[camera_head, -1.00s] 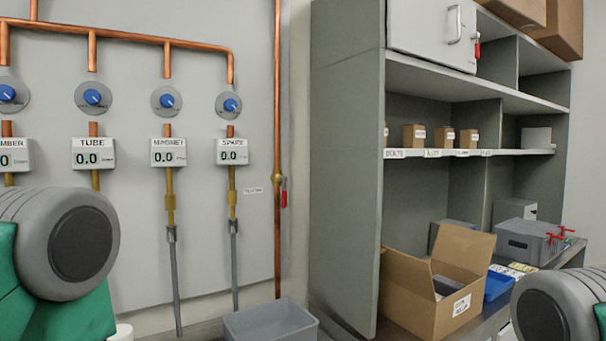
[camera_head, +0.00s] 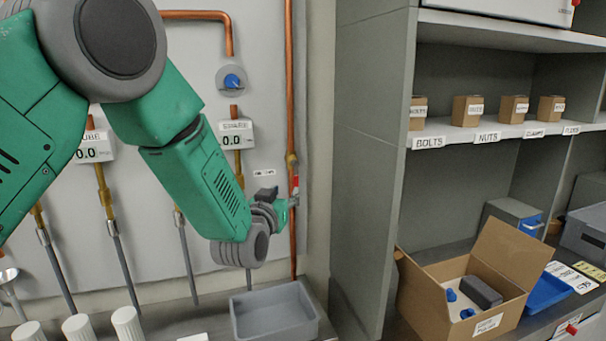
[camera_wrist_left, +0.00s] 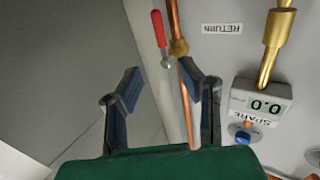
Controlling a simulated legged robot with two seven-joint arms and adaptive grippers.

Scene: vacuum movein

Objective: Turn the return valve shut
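The return valve is a small brass body (camera_head: 291,160) on a vertical copper pipe, with a red lever (camera_head: 296,182) hanging down beside the pipe. In the left wrist view, which is upside down, the brass body (camera_wrist_left: 179,47) and red lever (camera_wrist_left: 159,28) lie beyond my fingertips, the lever roughly along the pipe. My left gripper (camera_head: 277,196) is beside the lever in the head view and partly overlaps the pipe. In the wrist view my left gripper (camera_wrist_left: 160,82) is open and empty, with the pipe showing near its right finger. My right gripper is out of view.
A RETURN label (camera_head: 264,173) is on the wall left of the valve. A SPARE gauge (camera_head: 236,134) hangs nearby. A grey bin (camera_head: 274,312) sits below. A tall grey shelf side (camera_head: 362,150) stands close to the right, with an open cardboard box (camera_head: 425,300) beyond it.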

